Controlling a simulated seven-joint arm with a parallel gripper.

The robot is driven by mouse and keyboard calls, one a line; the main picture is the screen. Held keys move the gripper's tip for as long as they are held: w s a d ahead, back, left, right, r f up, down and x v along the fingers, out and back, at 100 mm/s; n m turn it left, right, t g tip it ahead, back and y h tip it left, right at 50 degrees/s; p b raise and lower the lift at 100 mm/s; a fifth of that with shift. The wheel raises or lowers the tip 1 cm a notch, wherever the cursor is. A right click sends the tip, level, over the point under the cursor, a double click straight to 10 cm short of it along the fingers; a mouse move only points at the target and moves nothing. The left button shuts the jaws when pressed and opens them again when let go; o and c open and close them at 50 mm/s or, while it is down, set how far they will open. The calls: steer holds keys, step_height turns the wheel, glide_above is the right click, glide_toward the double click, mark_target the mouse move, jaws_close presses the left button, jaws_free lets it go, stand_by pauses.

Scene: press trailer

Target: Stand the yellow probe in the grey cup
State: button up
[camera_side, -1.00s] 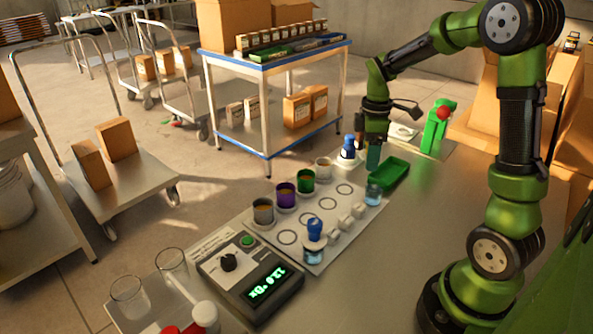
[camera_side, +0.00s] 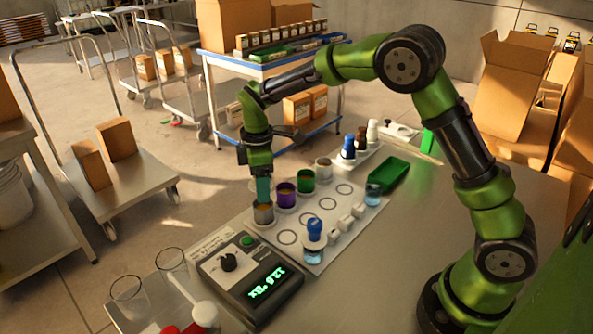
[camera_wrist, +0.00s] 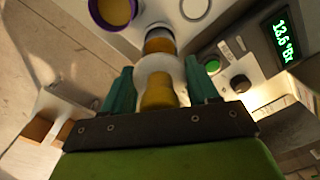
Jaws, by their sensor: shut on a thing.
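The yellow probe (camera_wrist: 157,92) is between the teal fingers of my gripper (camera_wrist: 160,78) in the wrist view, with a pale round part beyond its yellow end. In the side view my gripper (camera_side: 263,190) points down just above the grey cup (camera_side: 264,213), and its fingers hide the probe. The grey cup (camera_wrist: 160,36) shows beyond the probe in the wrist view, holding amber contents. The probe lines up roughly with the cup; whether its tip is inside the rim I cannot tell.
A purple cup (camera_side: 286,195) stands close beside the grey cup, then a green cup (camera_side: 306,181) and a white cup (camera_side: 324,169). A meter (camera_side: 250,275) with a lit display is in front. A blue-capped jar (camera_side: 314,236) and green tray (camera_side: 389,175) stand to the right.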

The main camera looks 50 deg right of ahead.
steer(key=shift+f, duration=2.15)
steer(key=shift+f, duration=0.6)
steer(key=o, duration=0.9)
steer(key=shift+r, duration=5.5)
step_height(320, 180, up, 9)
steer(key=shift+d, duration=0.1)
